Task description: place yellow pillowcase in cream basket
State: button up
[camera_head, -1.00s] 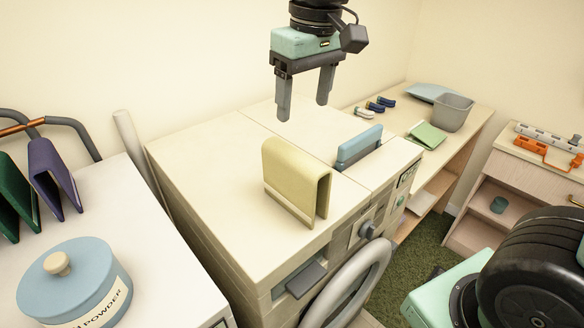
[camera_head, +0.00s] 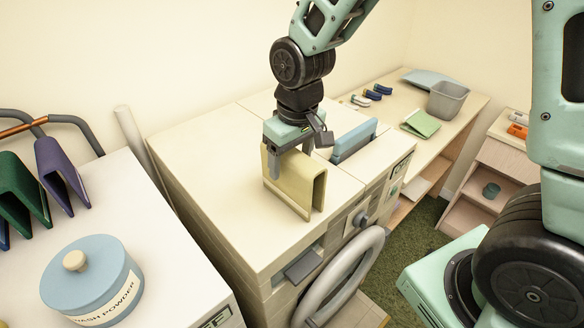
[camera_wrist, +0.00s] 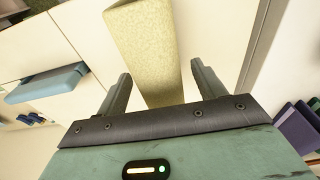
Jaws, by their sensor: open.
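The yellow pillowcase (camera_head: 303,186) is a folded, upright shape standing on top of the cream washing machine (camera_head: 215,205). My gripper (camera_head: 290,166) is open at the pillowcase's back end, pointing down. In the wrist view the pillowcase (camera_wrist: 146,45) lies between the two spread fingers (camera_wrist: 160,80), with a gap visible on each side. I cannot tell whether either finger touches it. I see no cream basket in either view.
A blue folded cloth (camera_head: 354,140) stands close behind the pillowcase; it also shows in the wrist view (camera_wrist: 46,83). A grey bin (camera_head: 448,99) and green cloth (camera_head: 420,123) are on the desk. A blue powder tin (camera_head: 92,280) and purple cloth (camera_head: 62,172) are at left.

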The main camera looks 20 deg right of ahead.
jog(key=shift+f, duration=0.3)
jog(key=c, duration=1.2)
